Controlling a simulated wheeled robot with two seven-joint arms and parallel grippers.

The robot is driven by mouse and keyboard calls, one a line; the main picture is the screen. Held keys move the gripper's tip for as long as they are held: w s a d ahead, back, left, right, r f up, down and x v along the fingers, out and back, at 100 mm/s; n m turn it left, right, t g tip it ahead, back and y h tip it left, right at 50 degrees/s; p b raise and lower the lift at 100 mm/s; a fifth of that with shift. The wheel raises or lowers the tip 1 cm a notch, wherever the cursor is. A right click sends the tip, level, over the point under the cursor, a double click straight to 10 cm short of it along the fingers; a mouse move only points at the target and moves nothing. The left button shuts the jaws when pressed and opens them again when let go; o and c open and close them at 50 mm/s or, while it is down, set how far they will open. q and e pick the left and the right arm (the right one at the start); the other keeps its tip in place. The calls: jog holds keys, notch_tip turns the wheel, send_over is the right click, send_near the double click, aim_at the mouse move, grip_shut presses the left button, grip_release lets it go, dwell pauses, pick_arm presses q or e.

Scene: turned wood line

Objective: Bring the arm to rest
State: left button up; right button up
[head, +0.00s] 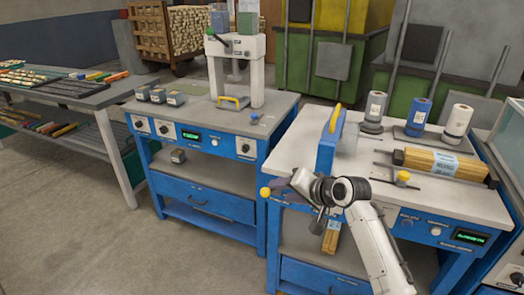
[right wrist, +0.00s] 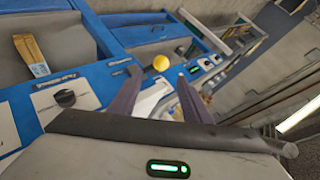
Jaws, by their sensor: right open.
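My right arm (head: 372,240) reaches up from the lower right in the head view, in front of the right-hand blue workbench. My right gripper (head: 288,186) points left at the bench's front left corner and is open. In the right wrist view its two dark fingers (right wrist: 159,76) stand apart with nothing held between them. A yellow ball knob (head: 265,192) is just past the fingertips; it also shows in the right wrist view (right wrist: 161,62), and I cannot tell whether they touch. My left gripper is not in view.
The right-hand bench (head: 290,150) carries a blue machine with a yellow handle (head: 327,140), several spools and bundled wood sticks (head: 440,163). More sticks (head: 331,238) lie on its lower shelf. A press (head: 236,65) stands on the left-hand bench. Floor at the lower left is clear.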

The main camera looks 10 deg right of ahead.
jog(key=s+d+f+n+h, duration=0.2)
jog(key=s+f+n, duration=0.1)
jog(key=s+f, duration=1.3)
jog(key=s+f+n, duration=0.2)
jog(key=s+f, duration=0.2)
jog(key=s, duration=0.7)
jog(key=s+f+n+g, duration=0.1)
jog(key=s+f+n, duration=0.2)
jog(key=s, duration=0.8)
jog(key=shift+s+a+f+h, duration=0.2)
jog(key=shift+a+f+h, duration=0.15)
jog(key=shift+f, duration=0.1)
